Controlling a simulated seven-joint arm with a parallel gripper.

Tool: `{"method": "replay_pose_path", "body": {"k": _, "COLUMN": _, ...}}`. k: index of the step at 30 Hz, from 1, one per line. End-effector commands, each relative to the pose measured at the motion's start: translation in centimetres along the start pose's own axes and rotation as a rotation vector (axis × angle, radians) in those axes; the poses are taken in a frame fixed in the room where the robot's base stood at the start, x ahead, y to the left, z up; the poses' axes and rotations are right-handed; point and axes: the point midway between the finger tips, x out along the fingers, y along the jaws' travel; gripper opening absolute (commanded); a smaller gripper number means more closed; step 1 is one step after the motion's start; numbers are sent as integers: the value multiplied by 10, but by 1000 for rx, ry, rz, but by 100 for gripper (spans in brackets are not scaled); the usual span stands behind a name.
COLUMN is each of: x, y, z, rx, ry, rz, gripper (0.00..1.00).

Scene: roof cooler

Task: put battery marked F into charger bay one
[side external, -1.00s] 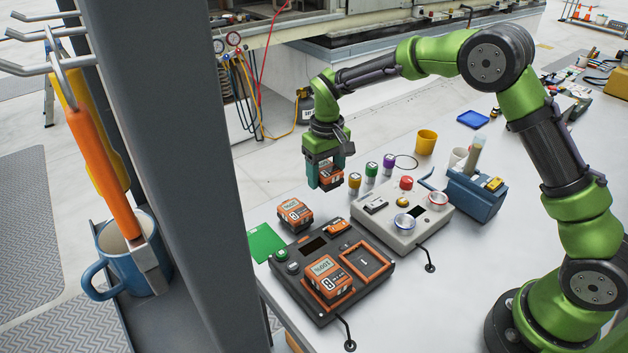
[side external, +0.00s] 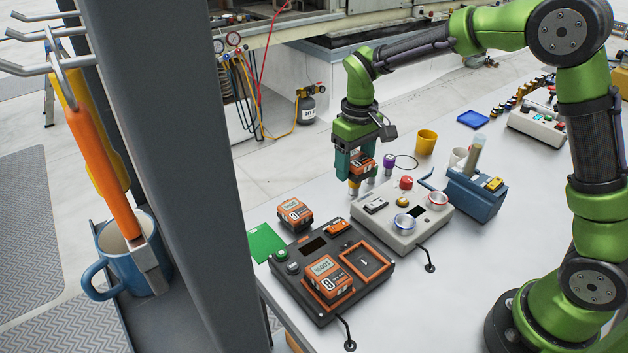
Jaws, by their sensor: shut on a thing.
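My gripper (side external: 357,172) is shut on an orange and black battery (side external: 361,163), held in the air over the back of the table, behind the grey control box. Its letter cannot be read. The dark charger (side external: 298,294) lies at the front left. Its right bay (side external: 367,262), framed in orange, is empty and bears a small white mark that looks like a one. Its front bay holds an orange battery (side external: 331,279). Another orange battery (side external: 294,213) stands behind the charger at the left.
A grey control box (side external: 397,232) with a red button and round dials sits right of the charger. Small coloured cylinders, one purple (side external: 389,161), stand under and beside my gripper. A blue tool holder (side external: 474,196), a yellow cup (side external: 426,142) and a green card (side external: 265,243) are around.

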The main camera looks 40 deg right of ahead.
Motion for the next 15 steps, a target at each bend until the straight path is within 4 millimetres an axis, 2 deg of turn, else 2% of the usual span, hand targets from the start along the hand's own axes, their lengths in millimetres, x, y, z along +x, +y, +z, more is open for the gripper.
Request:
{"method": "replay_pose_path", "body": {"k": 1, "x": -13, "y": 7, "z": 15, "rx": -2, "ry": 6, "rz": 0, "gripper": 18}}
{"method": "replay_pose_path", "body": {"k": 3, "x": -25, "y": 15, "z": 32, "rx": -6, "ry": 7, "rz": 0, "gripper": 18}}
{"method": "replay_pose_path", "body": {"k": 7, "x": -43, "y": 26, "z": 57, "rx": -1, "ry": 6, "rz": 1, "gripper": 18}}
{"method": "replay_pose_path", "body": {"k": 11, "x": -58, "y": 33, "z": 70, "rx": 16, "ry": 4, "rz": 0, "gripper": 18}}
{"method": "replay_pose_path", "body": {"k": 15, "x": -74, "y": 35, "z": 69, "rx": 24, "ry": 4, "rz": 0, "gripper": 18}}
